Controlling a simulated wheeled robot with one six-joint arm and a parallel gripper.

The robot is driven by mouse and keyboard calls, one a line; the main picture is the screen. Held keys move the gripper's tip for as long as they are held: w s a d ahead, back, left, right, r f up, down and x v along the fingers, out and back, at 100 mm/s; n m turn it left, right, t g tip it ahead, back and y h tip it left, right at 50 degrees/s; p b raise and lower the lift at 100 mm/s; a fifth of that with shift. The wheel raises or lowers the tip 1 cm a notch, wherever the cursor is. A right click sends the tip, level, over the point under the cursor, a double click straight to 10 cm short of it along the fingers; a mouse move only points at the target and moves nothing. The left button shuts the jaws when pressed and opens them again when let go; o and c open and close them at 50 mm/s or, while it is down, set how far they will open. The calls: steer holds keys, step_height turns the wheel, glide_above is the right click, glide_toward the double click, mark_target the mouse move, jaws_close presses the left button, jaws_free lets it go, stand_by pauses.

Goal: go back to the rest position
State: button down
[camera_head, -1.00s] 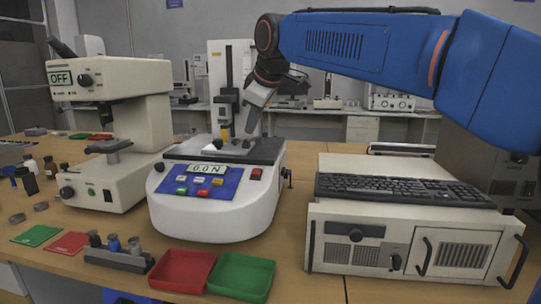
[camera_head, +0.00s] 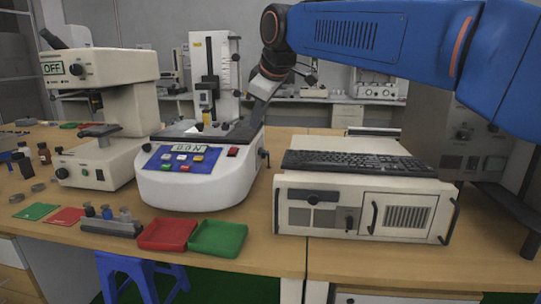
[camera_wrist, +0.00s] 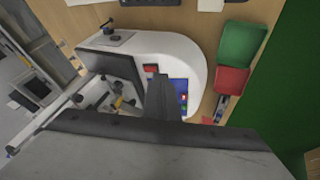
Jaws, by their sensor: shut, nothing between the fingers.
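My gripper (camera_head: 248,120) shows in the head view at the end of my blue arm, pointing down and left over the right side of the white force tester (camera_head: 208,186). In the wrist view my shut fingers (camera_wrist: 158,92) stand over the tester, and nothing shows between them. The tester's display reads about 0.0 N, and its dark top plate (camera_head: 212,137) lies below and left of the fingers. I cannot tell whether the fingertips touch the tester.
A microscope-like instrument marked OFF (camera_head: 105,110) stands left. A keyboard (camera_head: 355,162) lies on a beige computer case (camera_head: 330,200) at right. Red (camera_head: 167,234) and green (camera_head: 218,238) trays sit at the front edge. A blue stool (camera_head: 140,275) stands below.

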steer(key=s+d+f+m+h, duration=0.1)
steer(key=s+d+f+m, duration=0.15)
steer(key=d, duration=0.45)
steer(key=s+d+f+m, duration=0.1)
steer(key=s+d+f, duration=0.3)
steer(key=d, duration=0.2)
steer(key=s+d+f+m+h, duration=0.1)
steer(key=s+d+f+m, duration=0.4)
steer(key=s+d+f, duration=0.4)
steer(key=s+d+f+m+g+h, duration=0.1)
steer(key=s+d+f+m, duration=0.4)
steer(key=s+d+f, duration=0.5)
steer(key=s+f, duration=0.6)
steer(key=s, duration=0.1)
steer(key=shift+s+d+f, duration=0.25)
steer(key=shift+d+f, duration=0.05)
steer(key=shift+f, duration=0.1)
